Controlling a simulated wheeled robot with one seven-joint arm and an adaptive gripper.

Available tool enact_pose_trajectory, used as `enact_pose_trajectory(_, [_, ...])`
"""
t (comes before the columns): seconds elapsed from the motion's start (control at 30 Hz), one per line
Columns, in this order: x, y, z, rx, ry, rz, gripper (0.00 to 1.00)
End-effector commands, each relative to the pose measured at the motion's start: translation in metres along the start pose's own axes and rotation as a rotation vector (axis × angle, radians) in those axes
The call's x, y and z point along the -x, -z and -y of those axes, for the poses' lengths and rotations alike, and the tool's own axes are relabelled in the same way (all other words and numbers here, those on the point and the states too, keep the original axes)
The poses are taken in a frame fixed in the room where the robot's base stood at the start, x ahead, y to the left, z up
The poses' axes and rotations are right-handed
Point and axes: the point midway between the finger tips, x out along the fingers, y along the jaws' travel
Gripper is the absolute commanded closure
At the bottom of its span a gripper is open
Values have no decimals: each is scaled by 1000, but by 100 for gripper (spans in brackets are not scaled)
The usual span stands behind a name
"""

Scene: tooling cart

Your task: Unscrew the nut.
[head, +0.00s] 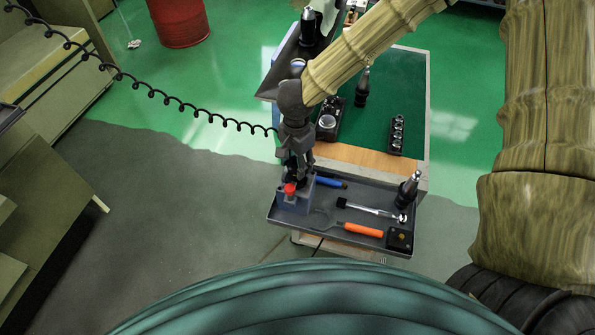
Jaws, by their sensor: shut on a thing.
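A blue-grey block (296,205) stands at the left end of a dark tray on the cart. A small red piece (290,188) shows on top of the block, at its front. My gripper (299,176) points down over the block, with its fingers closed together just above and behind the red piece. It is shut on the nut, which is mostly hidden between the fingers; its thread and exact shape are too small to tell.
The tray (282,220) also holds a blue-handled tool (331,182), a ratchet (372,209), an orange-handled tool (362,229), a black block (399,239) and an upright tool holder (408,189). Behind is the cart's green top (395,90) with a socket rack (397,134). A coiled cable (190,103) hangs at left.

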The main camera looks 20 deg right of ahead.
Motion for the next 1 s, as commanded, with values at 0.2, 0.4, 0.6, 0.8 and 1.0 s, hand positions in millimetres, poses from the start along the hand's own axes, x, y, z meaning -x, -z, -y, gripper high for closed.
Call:
enact_pose_trajectory(0.2, [-2, 0, -1, 69, -2, 1, 87])
enact_pose_trajectory(0.4, [-1, 0, 0, 248, -2, 1, 87])
enact_pose_trajectory(0.6, [-1, 0, 0, 425, -2, 1, 87])
enact_pose_trajectory(0.8, [-1, 0, 0, 519, -2, 1, 87])
enact_pose_trajectory(1.0, [-1, 0, 0, 523, -2, 1, 87])
